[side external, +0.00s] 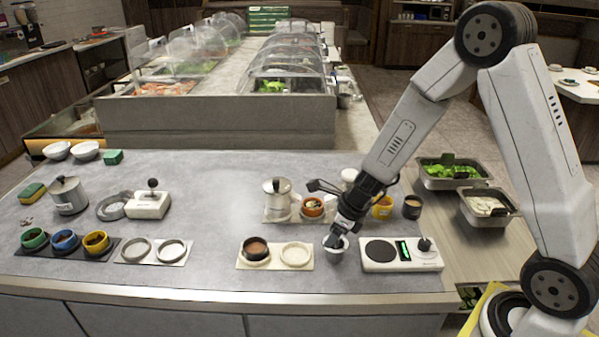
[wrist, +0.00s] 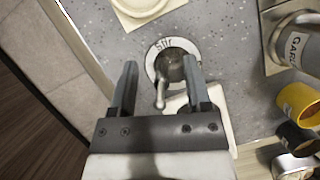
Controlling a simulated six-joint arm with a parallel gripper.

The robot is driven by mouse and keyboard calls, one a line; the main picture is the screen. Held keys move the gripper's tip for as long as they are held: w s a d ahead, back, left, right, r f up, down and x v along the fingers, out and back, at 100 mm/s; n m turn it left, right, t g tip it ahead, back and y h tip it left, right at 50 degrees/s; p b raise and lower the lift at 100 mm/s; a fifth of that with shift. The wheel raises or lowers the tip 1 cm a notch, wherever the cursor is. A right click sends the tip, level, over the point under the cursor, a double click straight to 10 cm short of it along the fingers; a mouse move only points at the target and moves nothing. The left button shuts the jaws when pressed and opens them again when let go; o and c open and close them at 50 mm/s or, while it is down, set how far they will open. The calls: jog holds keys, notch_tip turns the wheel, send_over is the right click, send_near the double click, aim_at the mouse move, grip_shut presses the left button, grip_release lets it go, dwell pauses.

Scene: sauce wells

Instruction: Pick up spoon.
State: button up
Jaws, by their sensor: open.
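The spoon is a grey piece (wrist: 161,92) in the wrist view, with its handle sticking up from a small round cup. The cup (wrist: 151,62) has a pale rim with dark lettering that looks like "Stir". In the side view the cup (side external: 336,254) stands at the counter's front, left of the scale, and the spoon is too small to make out there. My gripper (wrist: 160,66) is open, pointing down over the cup, with the spoon's handle between its fingers in the picture. Contact cannot be told. My gripper (side external: 343,227) also shows just above the cup in the side view.
A white scale (side external: 401,266) stands close on the right. A pale tray (side external: 275,265) with a brown-filled ring and an empty ring is on the left. Behind are a metal pot (side external: 277,192), a yellow cup (side external: 383,208) and a dark cup (side external: 412,209).

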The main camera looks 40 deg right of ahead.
grip_shut()
jog(key=shift+r, duration=0.2)
dwell(0.4)
notch_tip(320, 180, up, 10)
jog(key=shift+f, duration=0.2)
dwell(0.7)
dwell(0.7)
